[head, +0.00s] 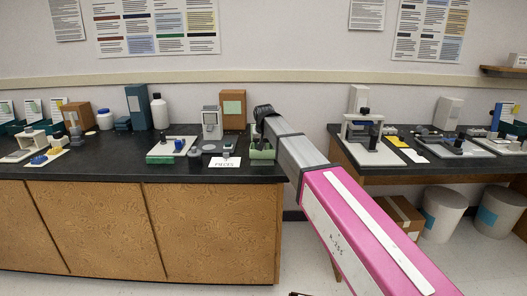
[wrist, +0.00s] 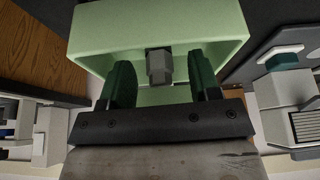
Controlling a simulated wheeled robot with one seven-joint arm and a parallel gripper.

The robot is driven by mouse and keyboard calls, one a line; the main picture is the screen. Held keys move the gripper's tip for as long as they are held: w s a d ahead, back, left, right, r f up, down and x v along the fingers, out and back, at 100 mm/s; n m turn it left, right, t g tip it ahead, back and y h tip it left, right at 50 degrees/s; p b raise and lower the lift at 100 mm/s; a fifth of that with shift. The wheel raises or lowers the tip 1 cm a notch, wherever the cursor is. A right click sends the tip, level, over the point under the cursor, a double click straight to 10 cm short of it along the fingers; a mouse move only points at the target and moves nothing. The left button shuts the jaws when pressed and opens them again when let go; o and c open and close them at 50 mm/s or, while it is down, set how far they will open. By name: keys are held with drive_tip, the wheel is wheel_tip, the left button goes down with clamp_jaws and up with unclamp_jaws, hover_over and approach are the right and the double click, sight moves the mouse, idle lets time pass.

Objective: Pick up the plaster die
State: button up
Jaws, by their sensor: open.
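A small grey block (wrist: 158,66), which looks like the plaster die, stands inside a pale green open box in the wrist view. My gripper (wrist: 162,78) is open, with its two dark green fingers inside the box, one on each side of the block. I see gaps between the fingers and the block. In the head view the pale green box (head: 262,154) sits at the right end of the left counter, below the end of my arm. The fingers and the block cannot be made out there.
The green box's walls (wrist: 90,35) stand close around my fingers. Left of the box in the head view are a card reading "PIECES" (head: 225,163), a grey device (head: 211,123) and a brown box (head: 233,108). A gap separates this counter from the right one.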

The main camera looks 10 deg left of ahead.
drive_tip(key=shift+w+f, duration=0.15)
drive_tip(key=shift+f, duration=0.35)
drive_tip(key=c, duration=1)
drive_tip(key=shift+r, duration=0.15)
drive_tip(key=shift+c, duration=0.2)
